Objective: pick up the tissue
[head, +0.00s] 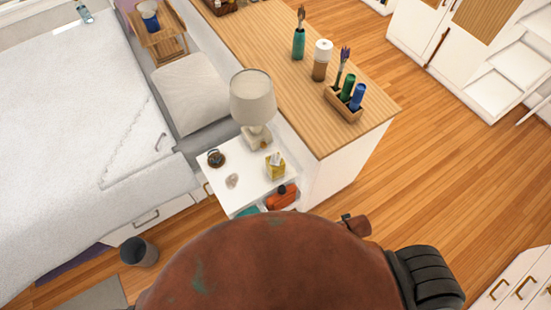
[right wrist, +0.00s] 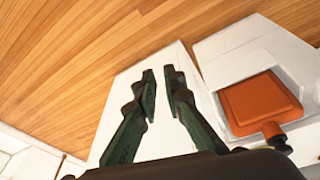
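The tissue box (head: 275,167) is small and yellow with a white tissue (head: 275,157) sticking up from its top. It stands on the white nightstand (head: 228,195), near the right edge, in front of the lamp. My right gripper (right wrist: 160,73) shows only in the right wrist view. Its two dark green fingers are apart with an empty gap between the tips, in front of a white surface. The tissue box is not seen in the right wrist view. My left gripper is in neither view.
A lamp (head: 253,105), a dark round object (head: 215,158) and a pale small object (head: 232,181) share the nightstand top. A wood-topped cabinet (head: 300,95) stands behind. Wooden floor is clear at right.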

